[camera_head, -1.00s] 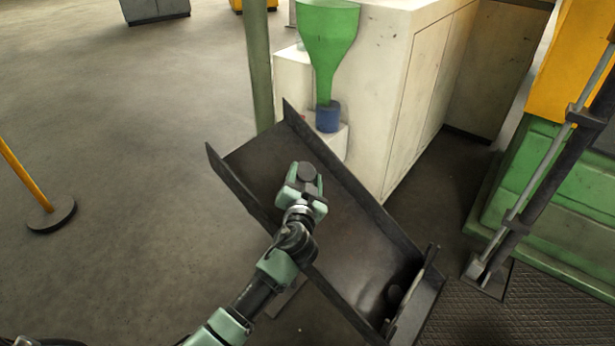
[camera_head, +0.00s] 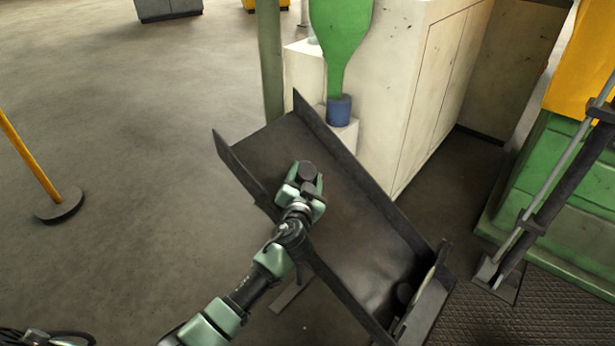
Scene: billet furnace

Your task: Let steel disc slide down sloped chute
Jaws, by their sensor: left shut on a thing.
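The sloped chute (camera_head: 345,225) is a dark metal trough with raised side walls, running from upper left to lower right in the head view. My left gripper (camera_head: 307,181) is over the chute's upper half, shut on a dark steel disc (camera_head: 307,171). Whether the disc touches the chute floor, I cannot tell. Another dark round piece (camera_head: 404,293) shows at the lower end, beside the end plate (camera_head: 425,290). My right gripper is not in view.
A green funnel (camera_head: 340,40) above a blue cylinder (camera_head: 339,110) stands behind the chute, by a pale cabinet (camera_head: 400,90). A green post (camera_head: 270,60) is close by. A yellow post (camera_head: 30,155) stands left; open floor lies between.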

